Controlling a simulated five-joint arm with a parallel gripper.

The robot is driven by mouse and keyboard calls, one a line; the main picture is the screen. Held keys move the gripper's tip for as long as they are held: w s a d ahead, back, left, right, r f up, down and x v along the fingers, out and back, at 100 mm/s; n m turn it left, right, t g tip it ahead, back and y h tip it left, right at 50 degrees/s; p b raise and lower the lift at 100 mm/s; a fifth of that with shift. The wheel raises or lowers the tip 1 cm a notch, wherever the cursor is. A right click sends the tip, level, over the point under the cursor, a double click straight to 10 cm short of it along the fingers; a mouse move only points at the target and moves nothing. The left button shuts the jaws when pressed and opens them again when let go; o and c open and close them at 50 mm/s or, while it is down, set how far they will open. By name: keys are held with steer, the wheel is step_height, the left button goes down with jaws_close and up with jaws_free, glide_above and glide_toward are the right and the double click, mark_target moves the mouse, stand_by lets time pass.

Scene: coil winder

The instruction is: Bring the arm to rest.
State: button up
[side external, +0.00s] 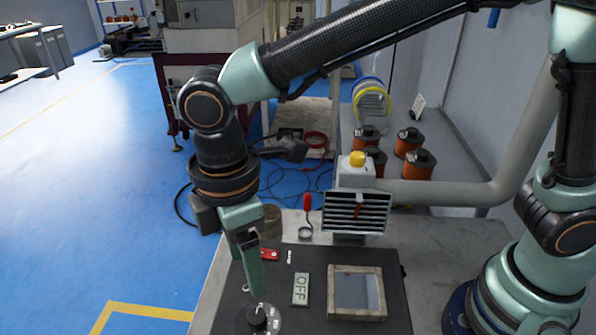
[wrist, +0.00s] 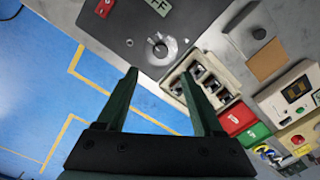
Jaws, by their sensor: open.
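My gripper (side external: 256,288) hangs down over the left part of the dark panel (side external: 318,318), its fingers seen edge-on in the side view. In the wrist view my gripper (wrist: 160,74) has its two green fingers spread apart with nothing between them. A round dial knob (side external: 258,320) lies just below the fingertips in the side view. The knob (wrist: 160,46) shows beyond the fingertips in the wrist view. Whether a finger touches the knob cannot be told. A plate (side external: 301,289) on the panel reads OFF.
A framed window (side external: 357,306) and a small red part (side external: 269,254) sit on the panel. A louvred box (side external: 357,212) and several orange coils (side external: 419,163) stand behind. In the wrist view, a beige switch block (wrist: 199,78) is close to the right finger. Blue floor is open at left.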

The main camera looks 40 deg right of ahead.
steer(key=w+d+r+m+t+y, duration=0.1)
steer(key=w+d+r+m, duration=0.2)
steer(key=d, duration=0.5)
steer(key=w+d+r+m+t, duration=0.1)
steer(key=d+r+m+t, duration=0.15)
steer(key=d+m, duration=0.4)
steer(key=s+d+m+t, duration=0.1)
steer(key=d+m, duration=0.2)
steer(key=d, duration=0.4)
steer(key=s+d+r+m+t, duration=0.1)
steer(key=d+m, duration=0.2)
steer(key=d, duration=0.5)
steer(key=shift+s+d+r+h, duration=0.3)
steer(key=shift+s+h, duration=0.1)
steer(key=shift+m, duration=0.25)
steer(key=shift+c, duration=0.2)
